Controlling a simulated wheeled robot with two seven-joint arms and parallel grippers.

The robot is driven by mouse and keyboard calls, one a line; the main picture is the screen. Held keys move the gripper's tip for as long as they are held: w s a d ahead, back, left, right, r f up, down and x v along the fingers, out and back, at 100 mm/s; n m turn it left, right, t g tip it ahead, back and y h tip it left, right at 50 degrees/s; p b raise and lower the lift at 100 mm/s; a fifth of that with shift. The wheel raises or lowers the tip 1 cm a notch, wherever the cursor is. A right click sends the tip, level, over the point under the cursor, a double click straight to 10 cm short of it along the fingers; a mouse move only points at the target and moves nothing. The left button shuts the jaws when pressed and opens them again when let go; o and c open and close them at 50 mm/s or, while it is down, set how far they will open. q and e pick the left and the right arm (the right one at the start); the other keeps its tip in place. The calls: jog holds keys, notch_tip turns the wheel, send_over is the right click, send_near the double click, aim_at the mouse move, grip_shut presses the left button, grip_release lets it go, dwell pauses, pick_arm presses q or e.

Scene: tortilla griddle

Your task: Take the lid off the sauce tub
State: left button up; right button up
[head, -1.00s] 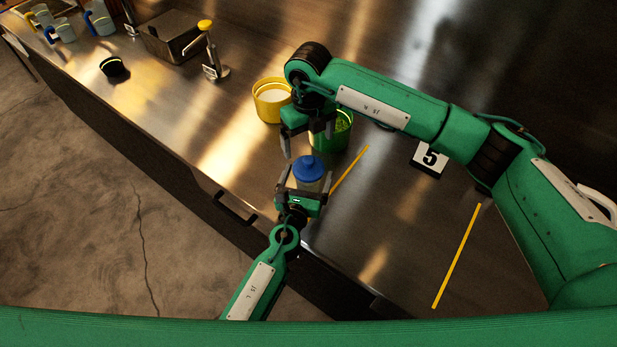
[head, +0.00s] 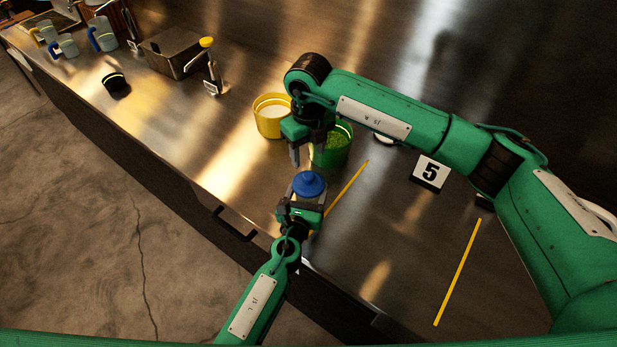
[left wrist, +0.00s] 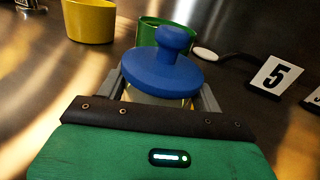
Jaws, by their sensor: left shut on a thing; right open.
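The sauce tub (left wrist: 150,98) is a pale, see-through container with a blue knobbed lid (head: 309,184) on top. The lid also shows in the left wrist view (left wrist: 162,72), seated and slightly tilted in that picture. My left gripper (head: 305,196) is shut on the tub, with one finger on each side below the lid. My right gripper (head: 311,154) is open and empty, just above and beyond the lid. Most of the tub is hidden under the lid and behind my left gripper.
A yellow tub (head: 270,120) with white contents and a green tub (head: 336,150) with green contents stand just beyond. A number 5 card (head: 430,173) is at the right. Yellow strips (head: 457,272) mark the counter. A metal bin (head: 168,55) stands far left.

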aim_at(308, 174)
notch_tip(308, 174, up, 4)
jog(key=n, duration=0.3)
notch_tip(308, 174, down, 12)
jog(key=shift+r, duration=0.2)
grip_shut()
jog(key=shift+r, duration=0.2)
dwell(0.8)
jog(key=shift+r, duration=0.95)
